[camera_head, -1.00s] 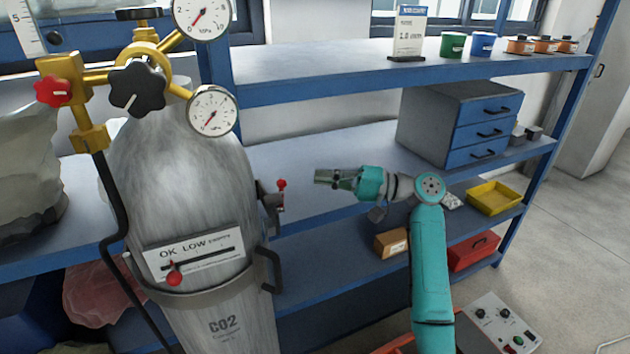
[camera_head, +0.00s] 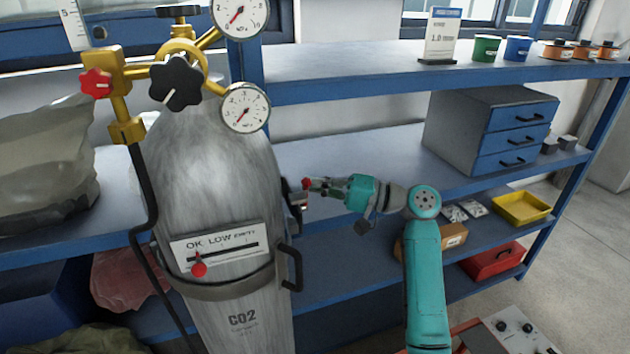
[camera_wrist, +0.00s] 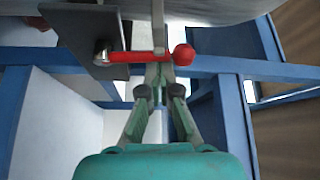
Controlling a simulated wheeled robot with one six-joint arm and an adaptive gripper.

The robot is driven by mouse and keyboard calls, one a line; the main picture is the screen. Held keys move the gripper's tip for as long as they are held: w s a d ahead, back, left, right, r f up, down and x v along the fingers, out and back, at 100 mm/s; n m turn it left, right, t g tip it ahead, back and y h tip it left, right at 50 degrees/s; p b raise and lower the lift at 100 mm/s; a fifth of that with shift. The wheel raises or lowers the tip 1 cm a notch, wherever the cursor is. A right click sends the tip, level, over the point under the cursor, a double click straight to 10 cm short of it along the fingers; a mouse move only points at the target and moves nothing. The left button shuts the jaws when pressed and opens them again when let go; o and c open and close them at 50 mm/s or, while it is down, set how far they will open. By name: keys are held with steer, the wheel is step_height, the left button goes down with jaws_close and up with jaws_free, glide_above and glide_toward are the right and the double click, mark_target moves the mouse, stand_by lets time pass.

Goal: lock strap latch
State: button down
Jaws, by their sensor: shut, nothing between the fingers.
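The strap latch is a red lever with a ball knob (camera_wrist: 183,55) on a grey plate (camera_wrist: 85,30). In the wrist view the lever lies crosswise, its pivot at the left and the ball at the right. In the head view its red knob (camera_head: 307,183) shows at the right side of the grey CO2 cylinder (camera_head: 235,150), by the strap (camera_head: 222,290). My gripper (camera_head: 318,187) is shut and empty, with its fingertips (camera_wrist: 159,62) at the lever just left of the ball. Whether they touch it I cannot tell.
A dark handle (camera_head: 291,268) juts from the strap's right end below the latch. Blue shelves (camera_head: 340,150) stand behind, with a drawer unit (camera_head: 475,130), a yellow tray (camera_head: 522,208) and a red box (camera_head: 493,262). A control box (camera_head: 510,333) is at the lower right.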

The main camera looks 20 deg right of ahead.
steer(key=shift+s+n+y, duration=0.3)
steer(key=shift+n+y, duration=0.1)
steer(key=shift+n, duration=0.2)
stand_by(0.3)
steer(key=s+f+n+g+y, duration=0.4)
steer(key=n+g+y, duration=0.1)
steer(key=n, duration=0.9)
steer(key=shift+s+f+y, duration=0.15)
steer(key=shift+s+y, duration=0.2)
steer(key=shift+y, duration=0.25)
steer(key=shift+f, duration=0.4)
steer(key=shift+r, duration=0.1)
step_height(320, 180, up, 4)
steer(key=d, duration=0.2)
steer(key=w+v, duration=0.1)
steer(key=v, duration=0.7)
steer(key=shift+d+f, duration=0.35)
steer(key=shift+f, duration=0.05)
